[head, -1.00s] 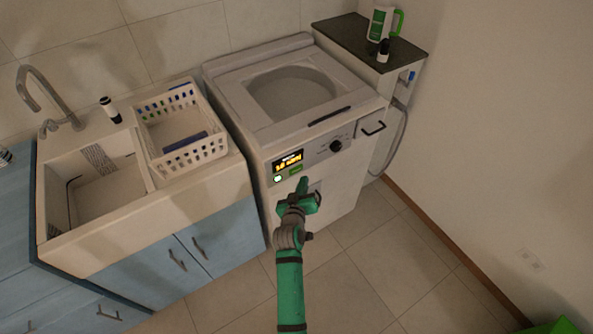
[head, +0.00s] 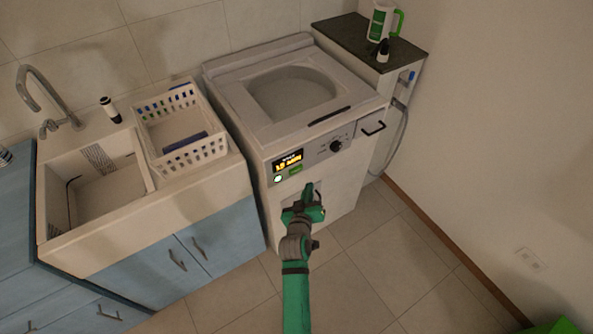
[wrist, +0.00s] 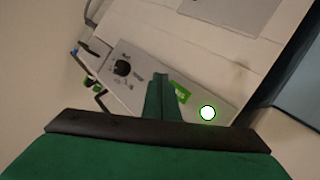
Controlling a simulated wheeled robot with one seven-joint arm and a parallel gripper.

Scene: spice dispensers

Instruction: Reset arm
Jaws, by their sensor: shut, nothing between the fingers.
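My green gripper (head: 309,190) is in front of the white washing machine (head: 343,194), below its control panel, in the head view. It looks shut and empty. In the wrist view the closed fingers (wrist: 162,82) point toward the panel, apart from it as far as I can see. The panel has a lit display (head: 288,162), a round lit button (head: 278,180), a green button (head: 295,170) and a black dial (head: 336,146). In the wrist view the lit button (wrist: 208,113) and dial (wrist: 122,68) also show.
A sink (head: 100,208) and a white basket (head: 213,150) are on the counter at left. A dark-topped side cabinet (head: 345,33) at right holds a white-and-green jug (head: 380,20) and a small dark-and-white bottle (head: 383,52). The floor (head: 380,275) in front is clear.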

